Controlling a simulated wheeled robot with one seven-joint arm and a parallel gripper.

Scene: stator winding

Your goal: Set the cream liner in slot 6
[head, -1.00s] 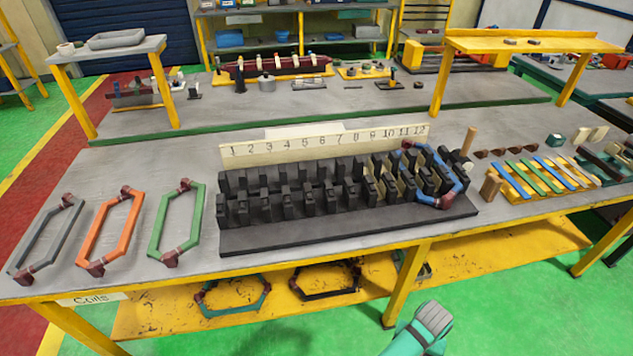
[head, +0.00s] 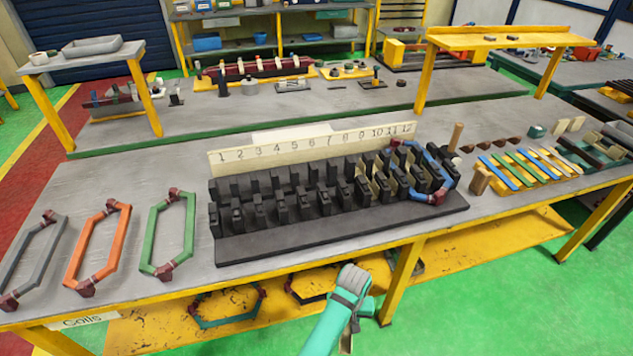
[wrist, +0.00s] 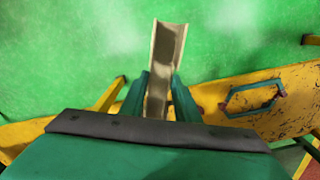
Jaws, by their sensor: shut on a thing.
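My gripper (wrist: 160,100) is shut on the cream liner (wrist: 167,50), a long open channel, in the wrist view. The liner points away from the fingers over the green floor. In the head view my gripper is mostly hidden behind my arm in front of the bench, and a small piece of the cream liner (head: 346,344) shows at the bottom edge. The black stator (head: 330,234) stands on the bench, with a board (head: 310,143) numbered 1 to 12 behind it. Around number 6 the dark teeth show no cream. Cream liners (head: 383,183) show farther right.
A blue coil (head: 447,165) sits at the stator's right end. Grey (head: 30,250), orange (head: 97,240) and green (head: 167,232) coils lie at the bench's left. A rack of coloured strips (head: 525,168) and a wooden peg (head: 456,136) are at the right.

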